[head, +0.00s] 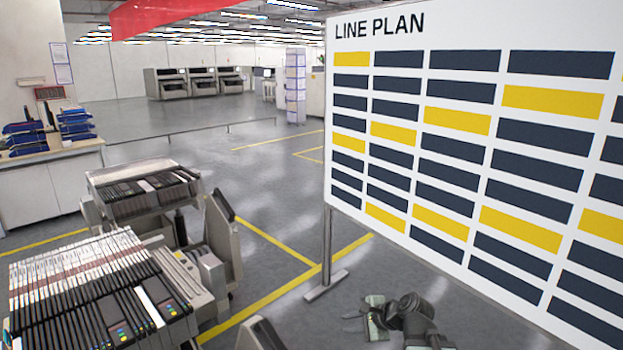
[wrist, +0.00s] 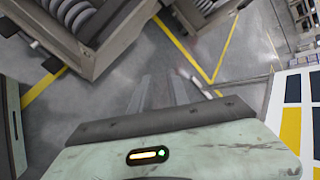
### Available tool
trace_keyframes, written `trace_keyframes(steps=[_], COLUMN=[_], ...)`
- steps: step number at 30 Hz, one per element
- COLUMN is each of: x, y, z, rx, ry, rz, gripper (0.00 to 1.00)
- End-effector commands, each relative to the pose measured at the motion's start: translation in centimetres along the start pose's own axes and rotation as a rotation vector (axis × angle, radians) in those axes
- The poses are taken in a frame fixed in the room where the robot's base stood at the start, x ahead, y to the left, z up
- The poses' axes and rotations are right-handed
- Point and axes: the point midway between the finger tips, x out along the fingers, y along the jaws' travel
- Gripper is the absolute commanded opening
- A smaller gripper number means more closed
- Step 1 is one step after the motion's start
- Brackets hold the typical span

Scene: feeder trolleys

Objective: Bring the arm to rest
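My gripper (head: 352,315) is low in the head view, right of centre, in front of the foot of the line plan board (head: 470,150). Part of my dark arm shows just to its right. In the wrist view my gripper (wrist: 160,92) has its two grey fingers apart, with bare floor seen between them. It holds nothing. Its pale green body with a small lit display fills the bottom of that view.
A feeder trolley (head: 190,262) with packed feeders stands at the lower left, with another behind it. A trolley (wrist: 115,45) also shows in the wrist view. The board's stand (head: 326,285) is close behind my gripper. Grey floor (head: 270,200) is open beyond.

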Motion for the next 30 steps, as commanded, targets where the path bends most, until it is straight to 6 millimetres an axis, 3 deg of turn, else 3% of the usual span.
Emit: trace_keyframes(steps=[1,4,9,14,15,16,24,30], x=[1.4,2.5,-0.5,-3.7,-3.8,-5.3,-10.8,-13.2], y=[1.9,6.1,11.3,14.2,14.3,12.8,7.6,5.3], z=[1.8,3.0,-1.0,-3.2,-2.9,-2.0,1.1,2.4], rx=[-0.146,-0.475,-0.898,-1.195,-1.268,-1.259,-1.253,-1.252], ry=[0.006,0.029,0.042,-0.074,-0.120,-0.114,-0.109,-0.109], rz=[0.094,0.307,0.648,0.882,0.887,0.884,0.879,0.878], gripper=[0.22,0.22,0.22,0.22,0.22,0.22,0.22,0.22])
